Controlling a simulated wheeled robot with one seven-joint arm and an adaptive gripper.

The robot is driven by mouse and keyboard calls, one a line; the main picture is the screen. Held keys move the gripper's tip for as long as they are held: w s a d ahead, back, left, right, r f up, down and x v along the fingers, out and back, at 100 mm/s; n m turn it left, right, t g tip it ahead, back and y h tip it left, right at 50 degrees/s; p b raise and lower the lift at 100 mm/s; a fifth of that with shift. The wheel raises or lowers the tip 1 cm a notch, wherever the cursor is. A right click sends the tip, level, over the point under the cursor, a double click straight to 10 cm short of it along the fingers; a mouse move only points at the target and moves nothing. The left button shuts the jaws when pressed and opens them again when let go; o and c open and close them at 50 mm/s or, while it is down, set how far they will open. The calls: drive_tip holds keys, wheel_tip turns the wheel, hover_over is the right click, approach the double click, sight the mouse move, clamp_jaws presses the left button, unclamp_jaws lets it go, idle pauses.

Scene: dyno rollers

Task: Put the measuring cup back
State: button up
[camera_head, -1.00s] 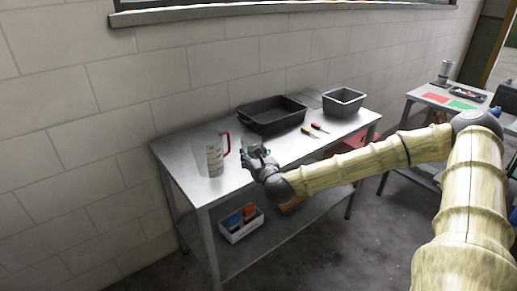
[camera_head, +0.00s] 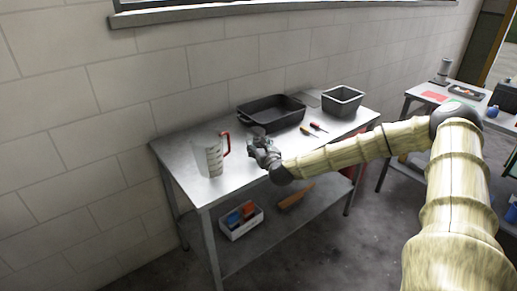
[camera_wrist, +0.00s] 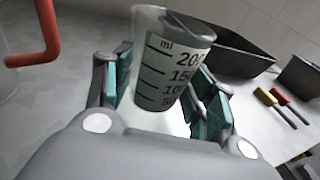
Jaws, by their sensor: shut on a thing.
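A small clear measuring cup (camera_wrist: 170,62) with black ml marks stands between my gripper's fingers in the wrist view, slightly tilted in the picture. My gripper (camera_wrist: 163,100) is shut on it, with teal finger pads on both sides. In the head view my gripper (camera_head: 260,143) is over the front part of the metal workbench (camera_head: 232,184), right of a large clear jug (camera_head: 208,158) with a red handle. The small cup is hard to make out there. I cannot tell whether its base touches the bench top.
A black tray (camera_head: 272,112) and a grey bin (camera_head: 343,101) stand at the bench's back. A white box (camera_head: 241,222) with blue and red items sits on the lower shelf. A second table (camera_head: 425,93) stands at right.

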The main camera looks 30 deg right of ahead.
drive_tip(key=shift+f, duration=0.75)
drive_tip(key=shift+f, duration=0.2)
drive_tip(key=o, duration=1)
drive_tip(key=shift+o, duration=0.2)
drive_tip(key=shift+r, duration=0.2)
drive_tip(key=shift+s, duration=0.25)
drive_tip(key=b+v, duration=0.1)
drive_tip(key=v, duration=1)
drive_tip(key=shift+s+a, duration=0.2)
drive_tip(key=shift+s, duration=0.05)
